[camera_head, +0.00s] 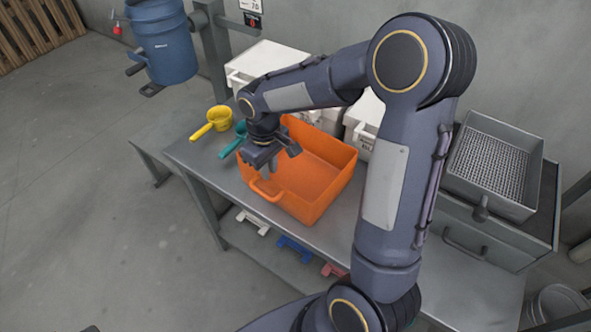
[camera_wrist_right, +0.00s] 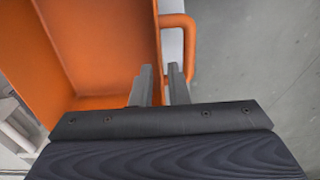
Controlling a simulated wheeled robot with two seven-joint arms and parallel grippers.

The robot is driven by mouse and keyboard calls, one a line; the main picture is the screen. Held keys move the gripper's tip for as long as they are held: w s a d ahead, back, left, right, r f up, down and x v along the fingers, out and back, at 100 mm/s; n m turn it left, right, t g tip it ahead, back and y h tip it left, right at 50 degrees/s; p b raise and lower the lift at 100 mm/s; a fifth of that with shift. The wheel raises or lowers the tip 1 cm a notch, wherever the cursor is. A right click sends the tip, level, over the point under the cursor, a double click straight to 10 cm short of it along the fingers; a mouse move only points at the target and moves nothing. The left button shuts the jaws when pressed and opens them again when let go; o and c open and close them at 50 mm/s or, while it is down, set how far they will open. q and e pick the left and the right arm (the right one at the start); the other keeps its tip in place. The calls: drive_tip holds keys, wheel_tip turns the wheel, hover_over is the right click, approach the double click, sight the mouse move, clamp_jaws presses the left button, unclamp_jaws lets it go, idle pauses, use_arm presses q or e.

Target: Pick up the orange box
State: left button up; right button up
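The orange box (camera_head: 318,170) is an open bin standing on the grey metal workbench, with a loop handle (camera_head: 263,190) on its near left side. In the right wrist view the box (camera_wrist_right: 100,40) fills the left, and its handle (camera_wrist_right: 192,45) sticks out to the right. My right gripper (camera_head: 265,170) points down at the handle side of the box. Its two fingers (camera_wrist_right: 160,72) are apart, one on the box side of the wall and one over the gap inside the handle. Whether they touch the wall cannot be told. My left gripper is not in view.
A yellow scoop (camera_head: 215,122) and a teal scoop (camera_head: 236,138) lie left of the box. White bins (camera_head: 268,58) stand behind it. A metal tray (camera_head: 492,165) is at right, and a blue bucket (camera_head: 163,45) is at the back left. The floor at left is clear.

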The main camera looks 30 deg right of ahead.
sight(271, 183)
drive_tip(key=f, duration=0.6)
drive_tip(key=shift+s+f+p, duration=0.2)
drive_tip(key=shift+f+p, duration=0.05)
drive_tip(key=shift+p, duration=0.15)
drive_tip(key=shift+d, duration=0.1)
clamp_jaws()
drive_tip(key=shift+r, duration=0.2)
idle(1.0)
